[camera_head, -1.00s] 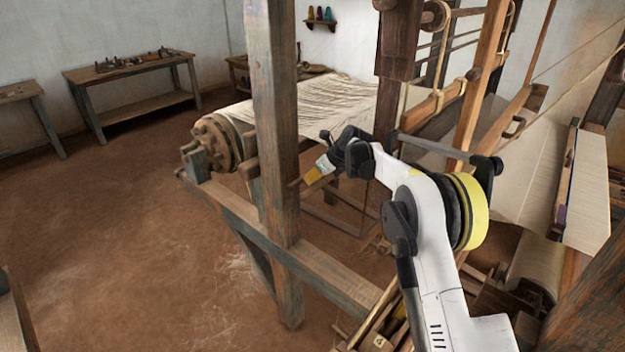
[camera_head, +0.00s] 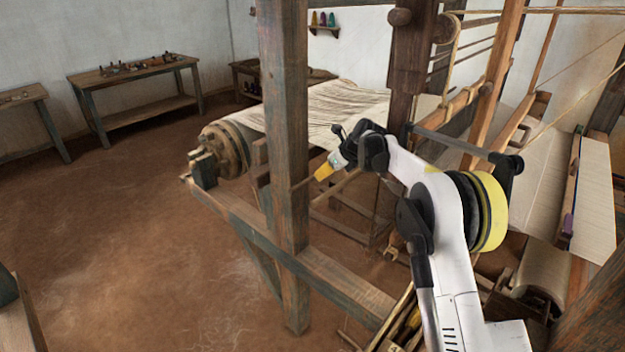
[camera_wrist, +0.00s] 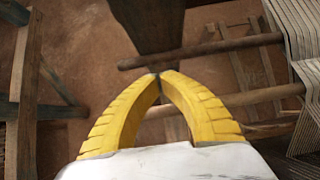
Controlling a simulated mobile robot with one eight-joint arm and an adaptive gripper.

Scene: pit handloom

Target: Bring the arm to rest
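My gripper (camera_head: 324,171) has yellow fingers and is at the end of my white arm, just right of the thick upright loom post in the head view. In the wrist view, the ribbed yellow fingers of my gripper (camera_wrist: 160,76) curve inward and meet at their tips. Nothing shows between them, so it is shut and empty. A dark wooden post (camera_wrist: 150,25) and a round wooden bar (camera_wrist: 200,50) lie beyond the tips. I cannot tell the gap to them.
The loom's upright post (camera_head: 285,120) and lower rail (camera_head: 320,270) stand close left of my arm. The warp sheet (camera_head: 345,100) spans behind. A cloth roll (camera_head: 545,272) lies at the right. A workbench (camera_head: 135,75) stands far left, with open floor (camera_head: 130,230) before it.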

